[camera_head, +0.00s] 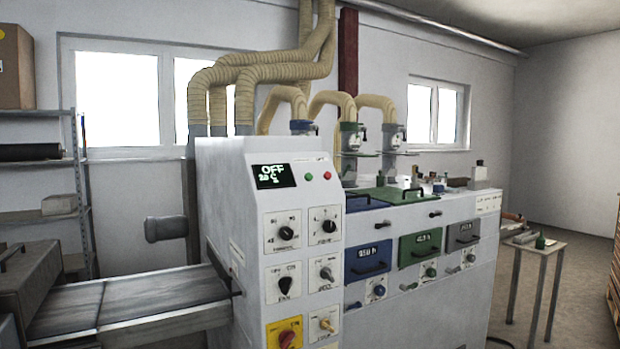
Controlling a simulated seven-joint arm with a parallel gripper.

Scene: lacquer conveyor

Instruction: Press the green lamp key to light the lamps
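A white machine cabinet (215,190) stands in the middle of the view. On the upper part of its control panel is a small round green key (308,177), with a red key (327,176) just to its right. Left of them a dark display (273,176) shows "OFF" and, below it, what looks like "20 C" in green. No lit lamp is visible. My gripper is not in view, and nothing touches the green key.
Below the keys are several rotary knobs, including a red-on-yellow switch (285,334). A grey conveyor bed (130,300) enters from the left. Blue (368,258), green (420,249) and grey (463,235) hatches line the machine's right part. A small table (545,250) stands at right.

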